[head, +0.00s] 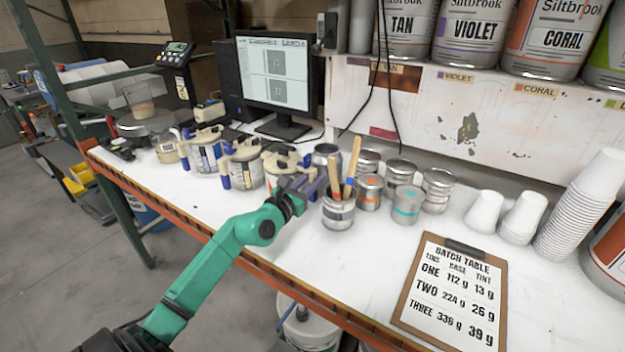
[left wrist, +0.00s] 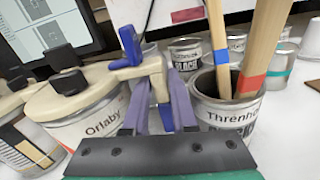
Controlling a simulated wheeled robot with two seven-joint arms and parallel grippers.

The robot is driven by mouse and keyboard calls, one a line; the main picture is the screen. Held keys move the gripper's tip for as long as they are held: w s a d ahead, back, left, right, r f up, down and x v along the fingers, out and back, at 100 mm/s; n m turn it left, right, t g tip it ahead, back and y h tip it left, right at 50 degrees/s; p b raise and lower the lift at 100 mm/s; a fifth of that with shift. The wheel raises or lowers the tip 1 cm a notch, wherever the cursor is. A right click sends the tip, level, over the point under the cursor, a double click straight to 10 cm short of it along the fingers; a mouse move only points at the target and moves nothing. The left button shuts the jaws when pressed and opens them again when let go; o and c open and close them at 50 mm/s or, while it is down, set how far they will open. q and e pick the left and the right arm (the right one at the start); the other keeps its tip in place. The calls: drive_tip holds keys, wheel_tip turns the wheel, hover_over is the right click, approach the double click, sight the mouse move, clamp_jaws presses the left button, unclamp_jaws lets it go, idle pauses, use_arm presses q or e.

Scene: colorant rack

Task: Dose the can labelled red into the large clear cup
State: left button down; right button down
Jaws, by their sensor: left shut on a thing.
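A row of cans with cream lids and blue parts stands along the table. The rightmost lidded can (head: 277,184) shows an orange-red patch; its colour name is hidden. My left gripper (head: 300,188) is at that can's right side. In the left wrist view my left gripper (left wrist: 160,105) is shut on a blue handle piece (left wrist: 163,116) below a cream arm. This seems to belong to the lidded can marked Orlaby (left wrist: 98,126), just left of the fingers. A clear cup (head: 140,97) with a little reddish content stands on the scale (head: 146,124) at the left. My right gripper is not in view.
A tin with wooden sticks (head: 338,214) stands close right of my left gripper. A monitor (head: 275,75) is behind the cans.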

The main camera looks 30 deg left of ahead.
use_arm(q)
drive_tip(key=shift+f+b, duration=0.25)
drive_tip(key=shift+b, duration=0.05)
drive_tip(key=c, duration=0.6)
unclamp_jaws()
drive_tip(key=shift+c, duration=0.2)
drive_tip(key=shift+s+d+f, duration=0.1)
drive_tip(key=shift+f, duration=0.1)
drive_tip(key=s+b, duration=0.3)
drive_tip(key=s, duration=1.1)
drive_tip(key=shift+s+d+r+b, duration=0.15)
drive_tip(key=shift+s+r+b, duration=0.1)
drive_tip(key=shift+b, duration=0.1)
drive_tip(key=shift+f, duration=0.1)
